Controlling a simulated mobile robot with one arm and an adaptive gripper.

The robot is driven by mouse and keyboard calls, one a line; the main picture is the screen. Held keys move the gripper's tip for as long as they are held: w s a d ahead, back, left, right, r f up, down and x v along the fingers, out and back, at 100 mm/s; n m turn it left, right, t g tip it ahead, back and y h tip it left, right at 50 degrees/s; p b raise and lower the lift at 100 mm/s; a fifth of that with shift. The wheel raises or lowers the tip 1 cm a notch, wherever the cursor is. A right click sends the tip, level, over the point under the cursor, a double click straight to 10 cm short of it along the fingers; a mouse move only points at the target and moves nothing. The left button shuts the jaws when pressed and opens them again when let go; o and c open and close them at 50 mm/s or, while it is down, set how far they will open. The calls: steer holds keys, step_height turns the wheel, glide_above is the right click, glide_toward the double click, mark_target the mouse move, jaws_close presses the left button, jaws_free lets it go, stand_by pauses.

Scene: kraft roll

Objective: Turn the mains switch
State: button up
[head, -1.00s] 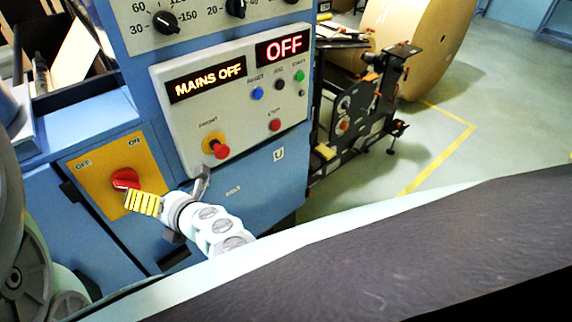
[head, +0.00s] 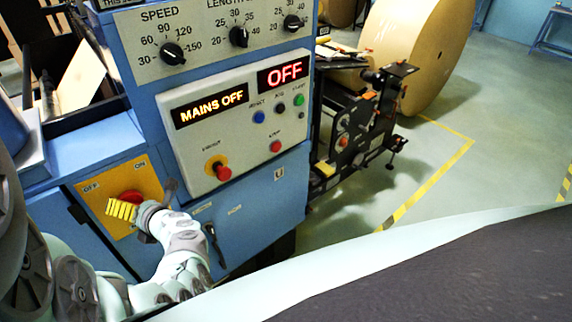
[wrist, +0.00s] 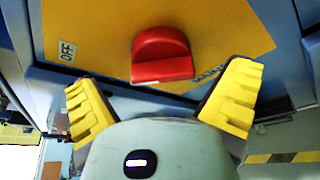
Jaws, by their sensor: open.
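The red mains switch (head: 131,196) sits on a yellow plate (head: 90,197) marked OFF and ON, on the front of the blue cabinet. In the wrist view the red knob (wrist: 162,55) lies ahead of and between my two yellow fingers. My gripper (wrist: 162,88) is open, one finger on each side of the knob, with no visible contact. In the head view my gripper (head: 122,210) is just below the knob and hides its lower part. A lit display (head: 211,105) reads MAINS OFF.
A red button on a yellow ring (head: 221,172) stands out from the grey panel to the upper right. A second display (head: 284,73) reads OFF. Black dials line the top. A large kraft roll (head: 410,50) and black machinery stand behind, right of the cabinet.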

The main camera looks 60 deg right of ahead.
steer(key=shift+d+x, duration=0.2)
steer(key=shift+x, duration=0.75)
steer(key=shift+w+f, duration=0.1)
steer(key=shift+w, duration=0.25)
steer(key=shift+c, duration=0.3)
steer(key=shift+a, duration=0.1)
steer(key=c, duration=1.1)
